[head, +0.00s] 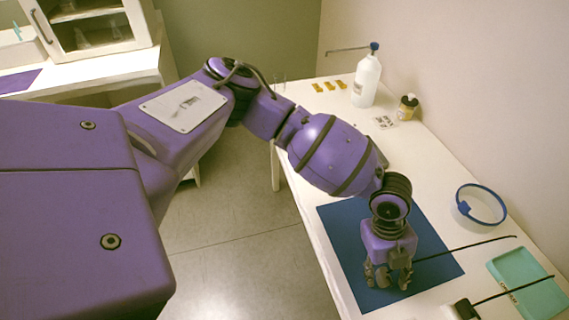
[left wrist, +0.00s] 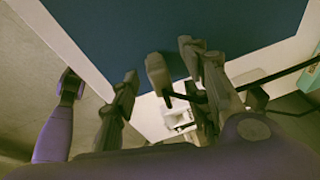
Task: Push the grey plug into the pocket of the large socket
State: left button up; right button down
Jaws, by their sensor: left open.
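My left gripper (head: 388,280) points down over the blue mat, its fingers near the mat. In the left wrist view the fingers of my left gripper (left wrist: 163,82) stand apart. A grey block, apparently the grey plug (left wrist: 157,72), shows between them, nearer the right finger, with a black cable by it. I cannot tell whether it touches a finger. In the head view the fingers hide the plug. A white block with a black cable, perhaps the large socket (head: 465,309), stands at the bottom edge of the head view. Its pocket cannot be made out. My right gripper is not in view.
The blue mat (head: 343,232) lies on the white table. A black cable (head: 465,247) runs right from the gripper. A teal tray (head: 530,283) and a blue-rimmed round dish (head: 481,205) are at the right. A white bottle (head: 367,82) and a small dark bottle (head: 407,107) stand farther back.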

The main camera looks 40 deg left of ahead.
pick_arm(q)
grip_shut()
